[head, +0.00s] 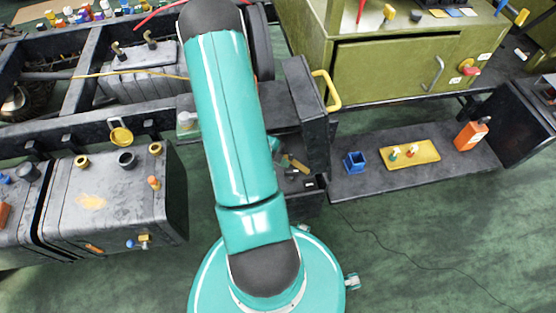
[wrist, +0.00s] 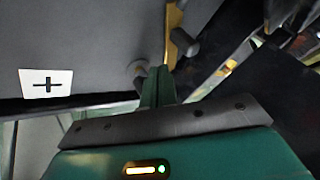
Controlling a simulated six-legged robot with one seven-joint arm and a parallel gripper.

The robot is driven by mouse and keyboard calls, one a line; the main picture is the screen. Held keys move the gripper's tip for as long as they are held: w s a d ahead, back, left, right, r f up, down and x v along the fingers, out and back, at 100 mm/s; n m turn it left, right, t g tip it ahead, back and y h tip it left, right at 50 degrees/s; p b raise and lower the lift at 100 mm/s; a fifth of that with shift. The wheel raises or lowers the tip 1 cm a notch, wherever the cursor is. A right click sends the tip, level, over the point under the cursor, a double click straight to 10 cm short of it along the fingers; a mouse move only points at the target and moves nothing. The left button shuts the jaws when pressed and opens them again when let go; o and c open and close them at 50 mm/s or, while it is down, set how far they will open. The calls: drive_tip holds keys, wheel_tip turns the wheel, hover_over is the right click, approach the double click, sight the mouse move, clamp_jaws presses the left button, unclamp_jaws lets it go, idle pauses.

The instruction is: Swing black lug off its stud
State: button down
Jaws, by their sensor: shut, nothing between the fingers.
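My gripper (wrist: 158,84) is shut and empty in the wrist view, its narrow teal fingers together. I cannot tell which of these dark parts is the black lug, or whether the fingers touch anything. In the head view my arm hides the gripper; an open dark box (head: 296,178) with small parts inside shows right of the arm.
In the head view, a dark upright panel with a yellow handle (head: 329,91) stands by the box.

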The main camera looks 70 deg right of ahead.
sight(299, 166)
drive_tip(key=shift+x, duration=2.05)
drive_tip(key=shift+s+d+n+h, duration=0.3)
drive_tip(key=shift+d+n, duration=0.2)
drive_tip(key=shift+s+d, duration=0.15)
drive_tip(key=shift+s, duration=0.1)
drive_tip(key=shift+s+d, duration=0.1)
drive_tip(key=shift+r, duration=0.15)
